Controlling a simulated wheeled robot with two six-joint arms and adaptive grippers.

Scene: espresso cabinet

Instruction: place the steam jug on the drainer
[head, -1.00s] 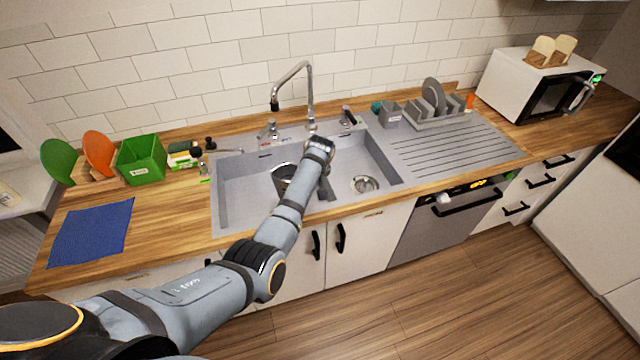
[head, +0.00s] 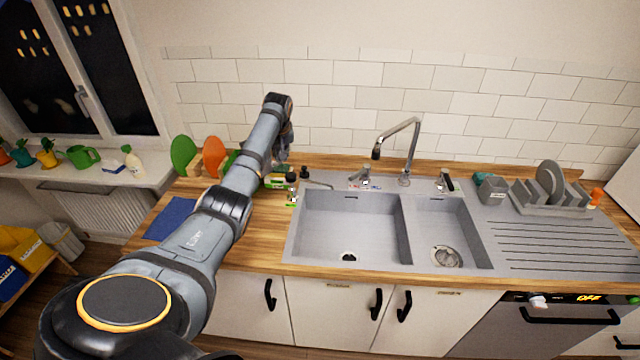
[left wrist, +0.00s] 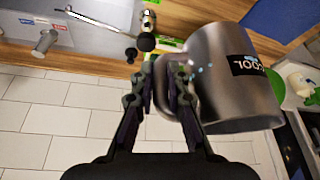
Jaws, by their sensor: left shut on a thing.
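The steam jug (left wrist: 225,80) is a brushed metal vessel with a dark "COOL" label. In the left wrist view it is tilted, and my left gripper (left wrist: 172,90) is shut on its handle side. In the head view my left arm reaches over the counter left of the sink; its wrist hides most of the gripper, and I cannot make out the jug there. The drainer (head: 560,245) is the grey grooved board right of the sink, well away from my left gripper. My right gripper is not in view.
The double sink (head: 350,225) lies between my left arm and the drainer, with a tall tap (head: 415,145) behind it. A dish rack (head: 550,205) and grey holder (head: 492,190) stand at the drainer's back. The drainer's grooved front is clear. A blue cloth (head: 172,218) lies left.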

